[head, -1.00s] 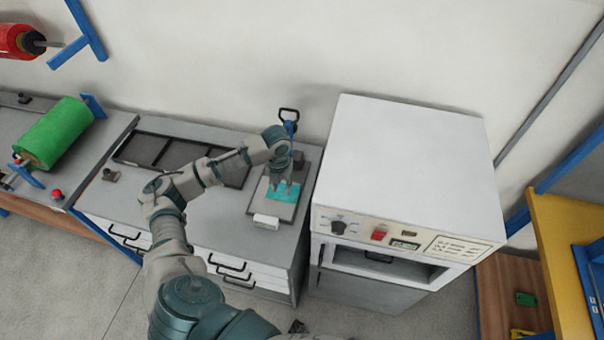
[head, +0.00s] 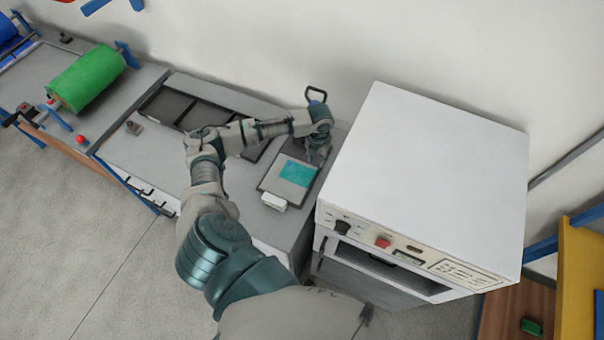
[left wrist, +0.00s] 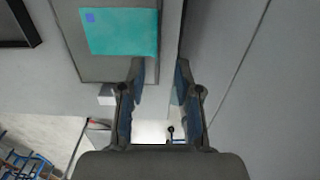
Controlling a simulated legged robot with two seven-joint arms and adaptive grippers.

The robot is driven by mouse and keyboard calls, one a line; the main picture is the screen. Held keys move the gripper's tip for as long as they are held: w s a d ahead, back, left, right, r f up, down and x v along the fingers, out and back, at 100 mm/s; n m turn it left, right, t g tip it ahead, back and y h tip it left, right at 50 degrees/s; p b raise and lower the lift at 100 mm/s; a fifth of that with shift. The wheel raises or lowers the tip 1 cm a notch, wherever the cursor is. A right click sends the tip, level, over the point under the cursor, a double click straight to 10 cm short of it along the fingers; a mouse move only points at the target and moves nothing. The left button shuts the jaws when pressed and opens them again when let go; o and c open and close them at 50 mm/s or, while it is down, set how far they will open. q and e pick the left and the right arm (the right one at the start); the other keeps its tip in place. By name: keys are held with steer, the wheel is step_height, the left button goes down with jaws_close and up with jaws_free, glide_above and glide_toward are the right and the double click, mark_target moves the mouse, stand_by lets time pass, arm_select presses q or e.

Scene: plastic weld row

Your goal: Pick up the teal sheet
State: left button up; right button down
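The teal sheet (head: 298,172) lies flat on a grey plate (head: 272,187) of the bench-top device. In the left wrist view the sheet (left wrist: 120,33) is at the upper left, with a small blue square at one corner. My left gripper (head: 316,156) is just beyond the sheet's upper right corner in the head view, apart from it as far as I can see. In the left wrist view its two fingers (left wrist: 160,78) are spread with nothing between them, and the sheet is left of them. My right gripper is not in view.
A large white oven-like machine (head: 425,175) stands close on the right of the plate. A small white block (head: 274,202) sits at the plate's front edge. Dark trays (head: 190,110) and a green roll (head: 88,80) are to the left.

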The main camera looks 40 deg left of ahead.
arm_select(q)
glide_above(314, 174)
steer(key=f, duration=0.5)
steer(key=shift+w+d, duration=0.1)
steer(key=shift+d, duration=0.1)
steer(key=shift+a+f, duration=0.2)
steer(key=shift+f, duration=0.45)
steer(key=f, duration=0.2)
steer(key=f+p, duration=0.1)
steer(key=shift+s+f, duration=0.2)
steer(key=shift+f, duration=0.15)
steer(key=shift+w+d+f, duration=0.1)
steer(key=shift+f, duration=0.35)
jaws_close()
